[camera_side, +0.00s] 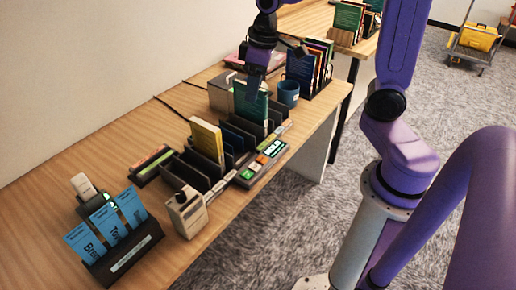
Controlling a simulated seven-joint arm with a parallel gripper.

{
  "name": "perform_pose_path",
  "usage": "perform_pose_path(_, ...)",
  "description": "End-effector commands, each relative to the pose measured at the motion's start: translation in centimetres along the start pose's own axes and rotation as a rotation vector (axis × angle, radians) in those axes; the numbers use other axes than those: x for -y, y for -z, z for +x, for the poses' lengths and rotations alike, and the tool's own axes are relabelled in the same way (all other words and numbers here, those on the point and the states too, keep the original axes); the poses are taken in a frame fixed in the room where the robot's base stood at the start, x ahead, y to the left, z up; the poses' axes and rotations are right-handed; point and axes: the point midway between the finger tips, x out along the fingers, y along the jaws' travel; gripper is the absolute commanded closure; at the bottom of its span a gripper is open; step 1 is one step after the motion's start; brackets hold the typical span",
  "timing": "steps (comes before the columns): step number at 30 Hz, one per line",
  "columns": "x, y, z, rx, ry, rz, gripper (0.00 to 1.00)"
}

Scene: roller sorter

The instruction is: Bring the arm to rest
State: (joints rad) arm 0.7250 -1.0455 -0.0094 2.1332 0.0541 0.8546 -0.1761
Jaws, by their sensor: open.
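My gripper (254,86) hangs over the table, pointing down, just above and behind the upright green book (250,104) in the sorter (222,182). Its jaws are open, though the fingertips are small and partly hidden. I cannot tell whether they touch the green book. A yellow book (206,139) and a dark blue book (238,138) stand in other slots of the sorter. A lit control panel (265,163) with green and orange buttons runs along the sorter's front edge.
A blue mug (288,93) and a rack of books (312,66) stand close to the right of my gripper. A grey box (222,92) is to its left. A holder with blue cards (120,252) and a small beige device (188,212) stand at the near end. Bare wooden table (60,193) lies at left.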

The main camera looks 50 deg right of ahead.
Motion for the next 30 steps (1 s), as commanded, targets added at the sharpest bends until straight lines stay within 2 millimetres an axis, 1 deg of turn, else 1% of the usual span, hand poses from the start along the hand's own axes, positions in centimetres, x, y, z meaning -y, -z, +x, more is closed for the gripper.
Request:
perform_pose_path(1,1.7,-1.0,-0.1,0.01,0.008,-0.05,0.45)
perform_pose_path(6,6.3,-4.4,-0.1,0.044,0.029,-0.195,0.45)
perform_pose_path(8,7.7,-5.9,-0.1,0.056,0.034,-0.246,0.45)
perform_pose_path(12,10.3,-9.5,-0.2,0.084,0.043,-0.366,0.45)
perform_pose_path(15,11.7,-12.1,-0.2,0.102,0.048,-0.45,0.45)
perform_pose_path(18,12.6,-14.4,-0.2,0.117,0.049,-0.524,0.45)
perform_pose_path(22,13.1,-16.6,-0.2,0.131,0.048,-0.592,0.45)
perform_pose_path(25,13.3,-17.5,-0.2,0.137,0.048,-0.621,0.45)
perform_pose_path(30,13.3,-17.9,-0.2,0.14,0.047,-0.633,0.45)
